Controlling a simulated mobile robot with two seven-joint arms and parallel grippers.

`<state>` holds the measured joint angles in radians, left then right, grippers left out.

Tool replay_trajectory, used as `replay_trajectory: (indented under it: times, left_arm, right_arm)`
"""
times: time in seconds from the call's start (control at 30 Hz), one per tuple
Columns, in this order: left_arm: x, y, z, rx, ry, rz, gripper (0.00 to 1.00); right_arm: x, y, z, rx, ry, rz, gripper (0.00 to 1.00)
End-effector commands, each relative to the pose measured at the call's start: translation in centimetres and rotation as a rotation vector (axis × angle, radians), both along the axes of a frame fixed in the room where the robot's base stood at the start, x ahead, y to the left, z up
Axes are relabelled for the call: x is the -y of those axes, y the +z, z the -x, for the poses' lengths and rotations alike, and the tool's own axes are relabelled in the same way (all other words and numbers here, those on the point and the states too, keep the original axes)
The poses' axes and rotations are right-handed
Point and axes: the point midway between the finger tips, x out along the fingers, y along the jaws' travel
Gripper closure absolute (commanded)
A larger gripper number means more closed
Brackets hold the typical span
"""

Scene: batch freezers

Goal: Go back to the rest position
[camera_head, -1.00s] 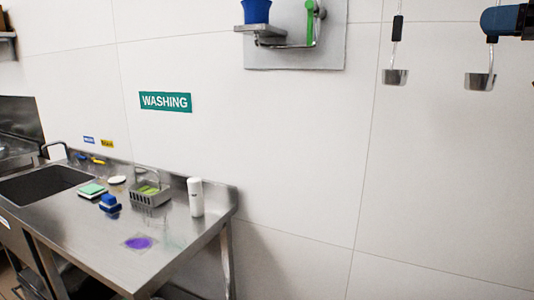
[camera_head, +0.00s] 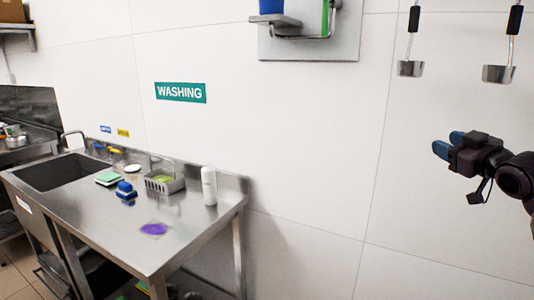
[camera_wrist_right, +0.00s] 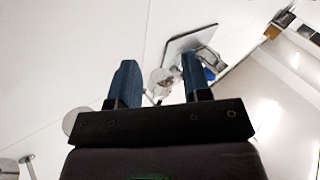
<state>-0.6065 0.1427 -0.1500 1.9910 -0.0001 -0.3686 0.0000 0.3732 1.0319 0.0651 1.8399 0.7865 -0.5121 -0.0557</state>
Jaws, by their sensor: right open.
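My right gripper (camera_head: 445,143) is at the right of the head view, in front of the white wall, with blue fingertips pointing left. In the right wrist view its two blue fingers (camera_wrist_right: 158,82) stand apart with nothing held between them. It touches nothing that I can see. My left gripper is not in view.
A steel washing table (camera_head: 120,232) with a sink (camera_head: 60,172), a white bottle (camera_head: 209,187), a grey basket (camera_head: 165,184) and sponges stands at the left. A wall bracket (camera_head: 310,45) and hanging ladles (camera_head: 411,68) are above. The wall area between table and gripper is clear.

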Motion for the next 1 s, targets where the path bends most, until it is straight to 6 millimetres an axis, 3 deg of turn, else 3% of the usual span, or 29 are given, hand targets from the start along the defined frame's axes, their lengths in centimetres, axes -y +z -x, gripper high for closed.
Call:
replay_trajectory:
  times: [0.03,0.27,0.5,0.67,0.8,1.0]
  left_arm:
    - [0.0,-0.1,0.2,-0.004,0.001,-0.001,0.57]
    - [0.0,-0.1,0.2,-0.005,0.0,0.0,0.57]
    - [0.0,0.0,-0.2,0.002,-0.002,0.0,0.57]
    - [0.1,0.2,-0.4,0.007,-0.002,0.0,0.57]
    - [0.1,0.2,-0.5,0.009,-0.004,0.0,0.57]
    - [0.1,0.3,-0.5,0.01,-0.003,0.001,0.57]
  right_arm:
    - [-0.7,-3.6,0.2,-0.02,-0.008,0.004,0.56]
    - [-3.8,-17.2,3.0,-0.088,-0.044,0.039,0.56]
    - [-8.3,-29.7,9.4,-0.186,-0.076,0.037,0.56]
    - [-11.6,-36.9,15.2,-0.276,-0.108,0.006,0.56]
    - [-14.6,-42.4,21.0,-0.381,-0.146,-0.058,0.56]
    - [-17.7,-47.8,28.6,-0.529,-0.209,-0.189,0.56]
